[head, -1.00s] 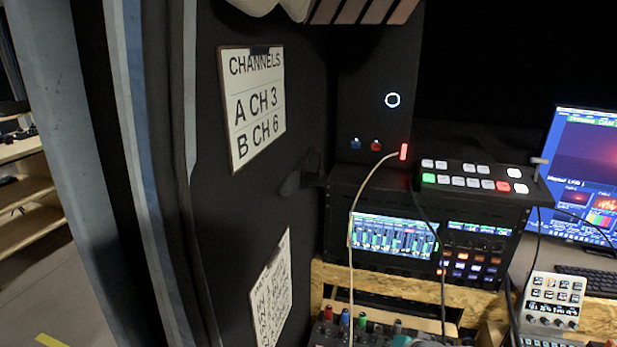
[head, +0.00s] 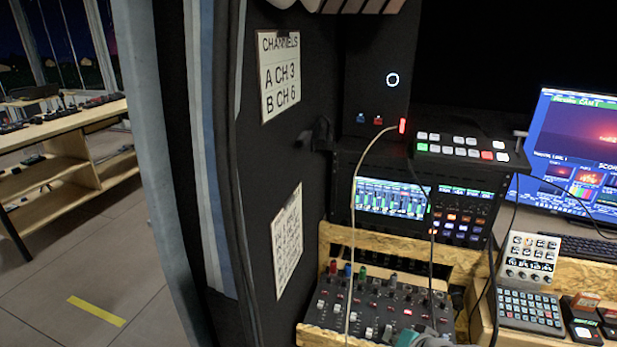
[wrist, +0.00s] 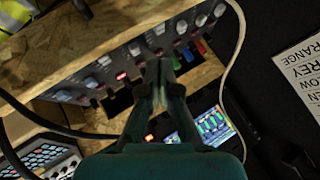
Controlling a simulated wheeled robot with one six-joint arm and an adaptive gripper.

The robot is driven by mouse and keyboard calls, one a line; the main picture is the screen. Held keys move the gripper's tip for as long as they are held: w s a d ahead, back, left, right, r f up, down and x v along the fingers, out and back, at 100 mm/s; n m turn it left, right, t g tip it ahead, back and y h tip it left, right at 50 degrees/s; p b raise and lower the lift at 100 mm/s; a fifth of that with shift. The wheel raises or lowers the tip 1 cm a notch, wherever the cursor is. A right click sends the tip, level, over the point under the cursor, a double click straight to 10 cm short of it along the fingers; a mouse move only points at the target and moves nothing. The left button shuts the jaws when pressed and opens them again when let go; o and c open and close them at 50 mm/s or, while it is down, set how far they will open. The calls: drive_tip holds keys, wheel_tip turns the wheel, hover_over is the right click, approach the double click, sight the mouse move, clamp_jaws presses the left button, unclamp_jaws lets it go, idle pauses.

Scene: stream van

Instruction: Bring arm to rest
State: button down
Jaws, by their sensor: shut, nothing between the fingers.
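My gripper (wrist: 158,72) is shut and empty in the wrist view, its dark fingertips together in front of the audio mixer (wrist: 135,62). I cannot tell from this view how far it is from the mixer. In the head view only a teal-grey part of my arm shows at the bottom edge, below the mixer (head: 375,307); the fingertips cannot be made out there.
A pale cable (head: 353,230) hangs in front of the rack screen (head: 392,198) and mixer. A switcher panel (head: 462,147) sits on the rack. A keypad (head: 530,310) and monitor (head: 580,150) stand right. Open floor (head: 60,290) lies left, beyond the door edge.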

drive_tip(key=s+f+t+h, duration=0.1)
drive_tip(key=s+f, duration=0.3)
drive_tip(key=s, duration=0.3)
drive_tip(key=s+f+n+t, duration=0.1)
drive_tip(key=s+f, duration=0.2)
drive_tip(key=s, duration=0.4)
drive_tip(key=s+f+t+h, duration=0.1)
drive_tip(key=s+f, duration=0.3)
drive_tip(key=s, duration=0.3)
drive_tip(key=s+r+n+t, duration=0.1)
drive_tip(key=s+r, duration=0.4)
drive_tip(key=s, duration=0.5)
drive_tip(key=s+r+n+t, duration=0.2)
drive_tip(key=s+r, duration=0.3)
drive_tip(key=s, duration=0.6)
drive_tip(key=shift+r+n+h, duration=0.2)
drive_tip(key=shift+n+h, duration=0.1)
drive_tip(key=shift+n, duration=0.4)
drive_tip(key=shift+a, duration=0.1)
